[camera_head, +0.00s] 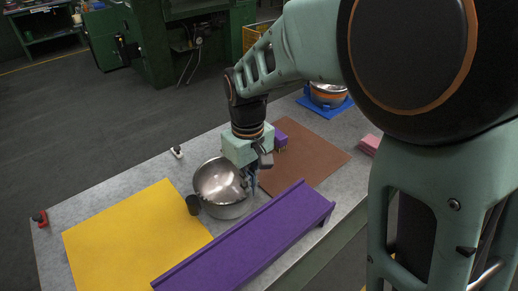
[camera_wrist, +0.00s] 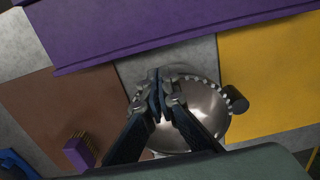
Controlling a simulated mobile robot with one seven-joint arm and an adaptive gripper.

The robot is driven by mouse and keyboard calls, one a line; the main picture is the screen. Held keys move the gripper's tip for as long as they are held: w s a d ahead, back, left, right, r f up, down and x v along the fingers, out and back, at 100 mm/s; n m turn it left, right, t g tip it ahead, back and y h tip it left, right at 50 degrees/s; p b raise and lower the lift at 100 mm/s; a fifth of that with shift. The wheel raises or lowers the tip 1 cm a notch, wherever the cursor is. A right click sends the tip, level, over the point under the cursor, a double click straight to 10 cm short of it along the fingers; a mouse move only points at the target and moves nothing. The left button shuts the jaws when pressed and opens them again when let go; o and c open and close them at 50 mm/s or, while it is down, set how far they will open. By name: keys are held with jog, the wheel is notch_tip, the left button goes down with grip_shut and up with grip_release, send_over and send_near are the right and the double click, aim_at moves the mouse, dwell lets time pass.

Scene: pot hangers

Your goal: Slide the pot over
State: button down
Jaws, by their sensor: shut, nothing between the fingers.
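The silver pot (camera_head: 211,180) stands upright on the grey tabletop between the yellow mat (camera_head: 135,235) and the brown mat (camera_head: 312,158). Its dark cylindrical handle (camera_head: 193,204) points toward the yellow mat. The pot (camera_wrist: 207,103) and its handle (camera_wrist: 236,100) also show in the wrist view. My gripper (camera_head: 251,187) points down at the pot's right edge in the head view. In the wrist view my gripper (camera_wrist: 161,80) is shut and empty, its fingers overlapping the left part of the pot. I cannot tell if they touch it.
A long raised purple board (camera_head: 245,240) runs along the near side of the pot. A purple brush-like block (camera_head: 281,138) is on the brown mat. An orange-and-silver pot (camera_head: 328,95) sits on a blue mat (camera_head: 340,108) at the back. Small clamps (camera_head: 177,152) stand at the far edge.

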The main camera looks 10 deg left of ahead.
notch_tip(320, 180, down, 4)
jog(key=shift+w, duration=0.1)
dwell(0.4)
jog(key=w+a+p, duration=0.1)
jog(key=w+a, duration=0.2)
jog(key=a, duration=0.1)
jog(key=w+a+p, duration=0.2)
jog(key=w+a, duration=0.2)
jog(key=w+a+p, duration=0.1)
jog(key=w+a, duration=0.2)
jog(key=a, duration=0.1)
jog(key=shift+w+a, duration=0.25)
jog(key=shift+r+p, duration=0.1)
jog(key=shift+p, duration=0.2)
